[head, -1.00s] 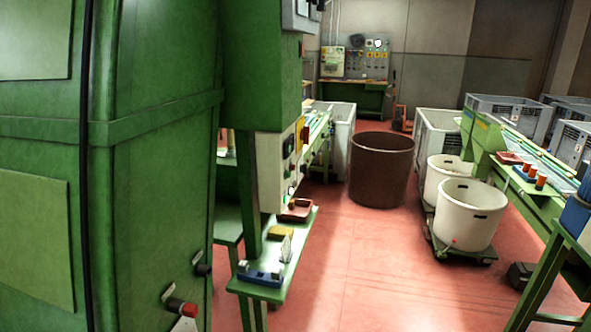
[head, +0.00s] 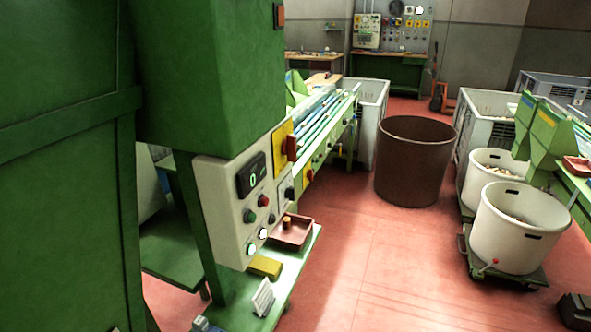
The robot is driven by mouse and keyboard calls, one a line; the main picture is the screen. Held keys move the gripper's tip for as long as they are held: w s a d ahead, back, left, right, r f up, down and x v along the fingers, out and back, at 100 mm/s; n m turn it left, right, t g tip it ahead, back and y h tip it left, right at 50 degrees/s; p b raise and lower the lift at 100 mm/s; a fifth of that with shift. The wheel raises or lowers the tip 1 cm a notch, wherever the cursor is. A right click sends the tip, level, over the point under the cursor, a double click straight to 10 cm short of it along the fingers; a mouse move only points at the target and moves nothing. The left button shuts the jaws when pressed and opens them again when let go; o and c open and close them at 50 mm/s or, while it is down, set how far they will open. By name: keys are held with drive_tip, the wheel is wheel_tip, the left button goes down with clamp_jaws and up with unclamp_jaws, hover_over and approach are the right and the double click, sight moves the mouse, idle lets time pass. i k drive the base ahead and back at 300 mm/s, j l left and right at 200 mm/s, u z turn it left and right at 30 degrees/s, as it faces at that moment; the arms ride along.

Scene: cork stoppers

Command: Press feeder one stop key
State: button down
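A pale control panel (head: 222,218) on a green machine stands left of centre. It has a dark display (head: 251,176) with a green digit. Below the display are a red key (head: 263,201), a dark green key (head: 249,216) and lit whitish keys (head: 263,233). A yellow plate with a red handle (head: 291,147) sits to the right of the panel. Labels are too small to read, so I cannot tell which key is feeder one's stop key. My gripper is not in view.
A green shelf below the panel holds a red-brown tray (head: 291,233), a yellow block (head: 265,267) and a white card (head: 263,298). A tall green cabinet (head: 60,200) fills the left. A brown bin (head: 414,165) and white tubs (head: 520,232) stand right. Red floor (head: 380,270) between is clear.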

sight(264, 202)
drive_tip(key=i+l, duration=0.4)
drive_tip(key=i, duration=0.15)
drive_tip(key=i+l+u, duration=0.1)
drive_tip(key=i+l, duration=0.3)
drive_tip(key=i, duration=0.15)
